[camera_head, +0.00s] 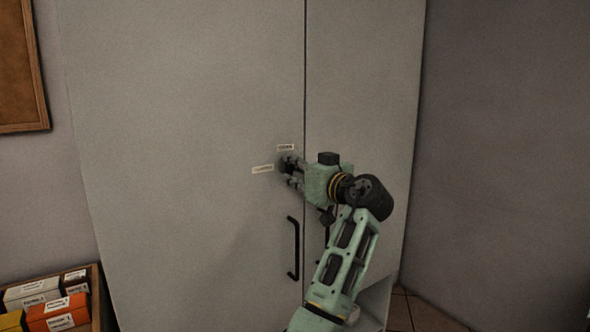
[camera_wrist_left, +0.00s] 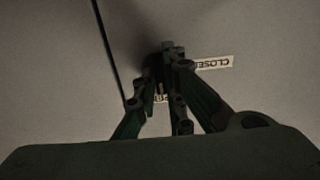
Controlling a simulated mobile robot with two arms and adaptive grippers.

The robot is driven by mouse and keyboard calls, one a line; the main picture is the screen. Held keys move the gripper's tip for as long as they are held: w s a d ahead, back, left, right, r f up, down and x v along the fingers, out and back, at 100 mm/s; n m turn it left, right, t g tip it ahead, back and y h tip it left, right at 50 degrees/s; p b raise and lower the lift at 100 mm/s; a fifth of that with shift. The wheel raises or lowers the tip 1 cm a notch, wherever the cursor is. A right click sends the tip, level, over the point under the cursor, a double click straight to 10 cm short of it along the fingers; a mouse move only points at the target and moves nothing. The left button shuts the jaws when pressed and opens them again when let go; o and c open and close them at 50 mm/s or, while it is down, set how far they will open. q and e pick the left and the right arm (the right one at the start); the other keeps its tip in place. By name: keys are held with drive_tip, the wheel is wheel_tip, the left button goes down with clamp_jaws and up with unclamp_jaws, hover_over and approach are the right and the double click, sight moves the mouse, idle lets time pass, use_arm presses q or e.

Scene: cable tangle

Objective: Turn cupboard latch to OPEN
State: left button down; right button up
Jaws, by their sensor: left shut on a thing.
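The grey cupboard (camera_head: 190,120) stands ahead with its door shut. Its small dark latch (camera_head: 284,164) is on the door near the seam, mostly hidden by my left gripper (camera_head: 290,171). That gripper is shut on the latch. In the left wrist view the fingers (camera_wrist_left: 164,75) close around the dark latch against the door. The OPEN label (camera_head: 286,147) is just above the latch, and the CLOSED label (camera_head: 263,169) is to its left. The CLOSED label also shows in the wrist view (camera_wrist_left: 213,63). Which way the latch points is hard to tell. My right gripper is not in view.
A black door handle (camera_head: 293,248) is below the latch, close to my left forearm. A box of labelled cartons (camera_head: 60,310) is at the lower left. A framed board (camera_head: 22,65) hangs on the left wall. The floor at the lower right looks clear.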

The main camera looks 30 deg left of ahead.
use_arm(q)
drive_tip(key=c, duration=1.8)
unclamp_jaws()
drive_tip(key=shift+c, duration=0.2)
drive_tip(key=v, duration=1.2)
drive_tip(key=shift+f, duration=0.15)
